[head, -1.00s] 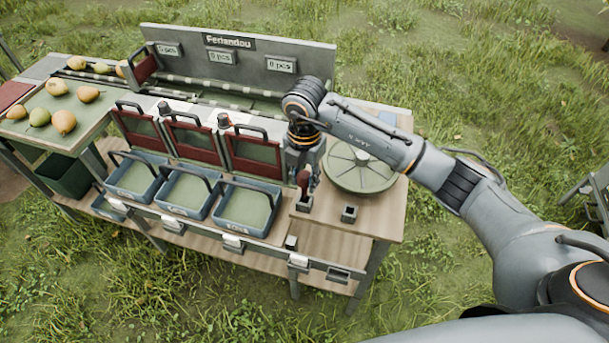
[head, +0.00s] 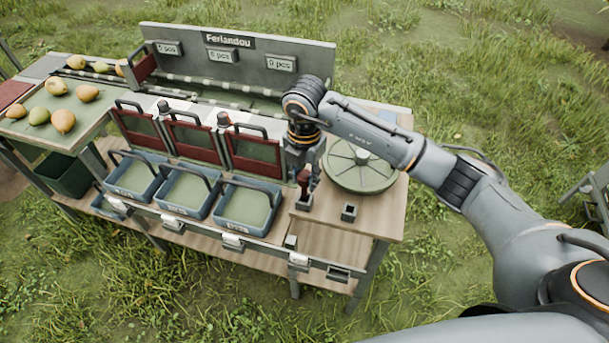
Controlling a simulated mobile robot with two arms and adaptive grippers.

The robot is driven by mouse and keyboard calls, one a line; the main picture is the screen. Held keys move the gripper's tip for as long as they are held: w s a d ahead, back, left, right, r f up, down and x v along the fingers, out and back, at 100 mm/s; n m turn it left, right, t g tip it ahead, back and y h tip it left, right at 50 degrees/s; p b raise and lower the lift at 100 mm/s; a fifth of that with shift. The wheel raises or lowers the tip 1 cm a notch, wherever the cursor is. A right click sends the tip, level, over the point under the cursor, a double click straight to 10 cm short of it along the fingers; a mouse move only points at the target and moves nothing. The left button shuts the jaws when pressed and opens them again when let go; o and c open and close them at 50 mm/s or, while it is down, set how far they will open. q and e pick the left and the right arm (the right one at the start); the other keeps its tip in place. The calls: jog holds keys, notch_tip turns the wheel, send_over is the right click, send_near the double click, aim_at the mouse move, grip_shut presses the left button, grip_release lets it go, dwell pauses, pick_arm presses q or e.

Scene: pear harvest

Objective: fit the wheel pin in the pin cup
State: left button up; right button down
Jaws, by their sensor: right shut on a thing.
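The wheel pin (head: 304,180) has a dark red handle and stands roughly upright at the right end of the bench. My right gripper (head: 303,168) points down and is shut on its upper part. The pin's lower end is at a small grey holder (head: 303,203); I cannot tell whether it is inside or just above it. Another small grey square cup (head: 348,213) stands to the right, near the bench's front edge, and looks empty. I cannot tell which is the pin cup. The green round wheel (head: 360,166) lies flat behind them. My left gripper is not in view.
Blue-grey bins (head: 247,205) stand in a row left of the pin, with dark red gates (head: 252,153) behind them. Pears (head: 63,121) lie on the tray at far left. Bare wooden top (head: 385,220) lies right of the square cup.

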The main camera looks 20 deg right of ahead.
aim_at(304, 194)
jog(key=shift+f, duration=0.15)
jog(key=shift+f+b, duration=0.8)
jog(key=shift+f, duration=0.05)
jog(key=shift+f, duration=0.25)
dwell(0.3)
jog(key=shift+f+b, duration=0.55)
jog(key=shift+f, duration=0.3)
jog(key=shift+f+b, duration=0.3)
jog(key=shift+b, duration=0.2)
jog(key=shift+c, duration=2)
grip_release()
